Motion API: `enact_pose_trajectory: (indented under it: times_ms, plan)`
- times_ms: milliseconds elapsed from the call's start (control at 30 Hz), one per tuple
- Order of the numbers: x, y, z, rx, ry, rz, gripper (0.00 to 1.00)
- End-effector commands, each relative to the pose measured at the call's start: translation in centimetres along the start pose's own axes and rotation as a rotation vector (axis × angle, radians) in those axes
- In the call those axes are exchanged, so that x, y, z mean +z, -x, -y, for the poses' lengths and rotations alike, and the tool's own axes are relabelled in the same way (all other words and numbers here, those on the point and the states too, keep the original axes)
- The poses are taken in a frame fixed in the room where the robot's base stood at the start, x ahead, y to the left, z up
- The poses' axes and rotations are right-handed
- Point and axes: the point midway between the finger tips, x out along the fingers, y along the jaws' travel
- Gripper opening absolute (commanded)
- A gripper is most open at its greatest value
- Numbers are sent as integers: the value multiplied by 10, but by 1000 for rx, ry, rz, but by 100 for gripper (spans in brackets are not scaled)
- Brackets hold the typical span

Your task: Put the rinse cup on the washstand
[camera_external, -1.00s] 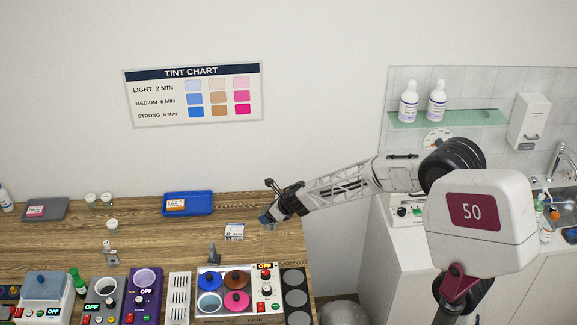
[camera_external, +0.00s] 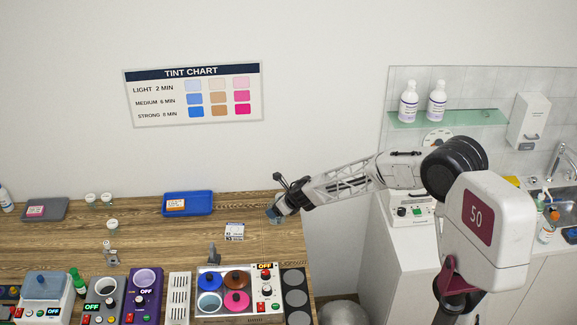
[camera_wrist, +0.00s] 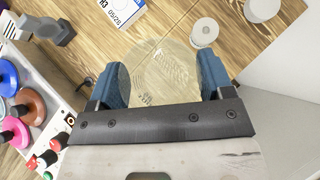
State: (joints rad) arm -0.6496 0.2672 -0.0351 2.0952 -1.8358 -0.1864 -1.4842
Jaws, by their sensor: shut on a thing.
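My gripper (camera_external: 277,211) is at the right end of the wooden table, close above its top. In the wrist view its blue fingers (camera_wrist: 160,82) are shut on a clear, round, see-through cup (camera_wrist: 160,65), which I take to be the rinse cup. The wood grain shows through it. In the external view the cup is too small and faint to make out well. The washstand with its sink (camera_external: 566,203) and tap is at the far right, well away from my gripper and partly cut off by the frame.
Bottles (camera_external: 547,228) stand by the sink. A device (camera_external: 410,213) sits on the white cabinet between.

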Motion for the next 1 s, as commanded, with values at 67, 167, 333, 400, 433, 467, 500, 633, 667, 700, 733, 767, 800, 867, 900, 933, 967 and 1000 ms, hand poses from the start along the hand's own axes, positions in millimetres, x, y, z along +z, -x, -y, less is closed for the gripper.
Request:
enact_pose_trajectory:
  times_ms: [67,167,333,400,433,467,500,633,667,700,733,767,800,867,900,933,967,1000]
  plan:
    - [-2,3,19,-19,-19,-1,48]
    - [-5,8,46,-45,-46,-3,48]
    - [-12,19,94,-94,-97,-6,48]
    - [-16,24,114,-114,-119,-7,48]
    - [-18,26,123,-123,-127,-8,48]
    - [-19,29,132,-132,-137,-9,48]
    - [-22,32,142,-143,-148,-9,48]
    - [-31,43,179,-181,-188,-11,48]
    - [-33,46,187,-190,-197,-11,48]
    - [-36,50,197,-201,-209,-12,48]
    - [-38,53,206,-210,-217,-12,48]
    - [-40,56,214,-219,-227,-12,48]
    - [-44,60,225,-231,-239,-13,48]
    - [-49,66,241,-248,-258,-13,48]
    - [-52,71,251,-260,-268,-13,48]
    - [-55,74,259,-269,-278,-13,48]
    - [-58,78,267,-278,-287,-13,48]
    - [-61,82,278,-290,-299,-13,48]
